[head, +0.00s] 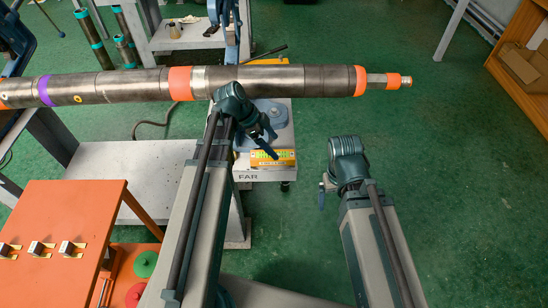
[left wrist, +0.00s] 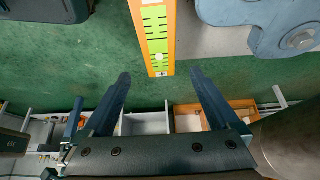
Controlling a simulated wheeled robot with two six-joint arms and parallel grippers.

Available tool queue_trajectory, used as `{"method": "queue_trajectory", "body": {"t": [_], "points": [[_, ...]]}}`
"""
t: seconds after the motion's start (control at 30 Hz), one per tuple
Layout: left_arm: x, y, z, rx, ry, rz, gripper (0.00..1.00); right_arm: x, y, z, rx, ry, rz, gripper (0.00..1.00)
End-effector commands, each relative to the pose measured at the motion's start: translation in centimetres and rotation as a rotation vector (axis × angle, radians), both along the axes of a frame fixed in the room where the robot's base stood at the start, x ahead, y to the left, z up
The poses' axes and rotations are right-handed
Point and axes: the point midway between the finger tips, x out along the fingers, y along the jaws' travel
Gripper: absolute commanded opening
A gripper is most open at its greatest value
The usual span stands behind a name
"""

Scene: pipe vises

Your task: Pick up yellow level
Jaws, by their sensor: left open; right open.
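The yellow level (head: 287,155) lies at the front edge of the grey stand marked FAR, below the long pipe. In the left wrist view the level (left wrist: 155,32) has orange edges and a yellow-green face, and its near end reaches to between my fingertips. My left gripper (head: 272,150) is open just above the level in the head view and partly covers it. In the left wrist view its two fingers (left wrist: 160,78) are spread and empty, one on each side of the level's line. My right gripper (head: 323,195) is off to the right, away from the level.
A long grey pipe (head: 130,85) with orange and purple bands crosses behind my left arm. A blue vise base (head: 270,112) sits on the stand (head: 247,172) beside the level. An orange table (head: 60,220) is at the lower left. Green floor (head: 430,180) is clear at right.

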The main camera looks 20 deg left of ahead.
Motion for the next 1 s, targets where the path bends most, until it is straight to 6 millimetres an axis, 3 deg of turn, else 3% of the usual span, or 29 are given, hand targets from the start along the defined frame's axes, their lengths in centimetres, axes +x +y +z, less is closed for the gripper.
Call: {"method": "queue_trajectory", "body": {"t": [0.47,0.67,1.0], "points": [[0.0,0.0,0.3,-0.001,0.042,0.069,0.95,0.0,0.0,0.5,0.0,0.0,0.0,0.94],[-0.1,0.2,1.4,-0.004,0.242,0.424,0.95,0.0,0.0,2.1,0.0,0.0,0.0,0.94],[-0.4,0.8,3.2,-0.009,0.59,1.202,0.95,0.0,0.0,4.8,0.0,0.0,0.0,0.94]]}}
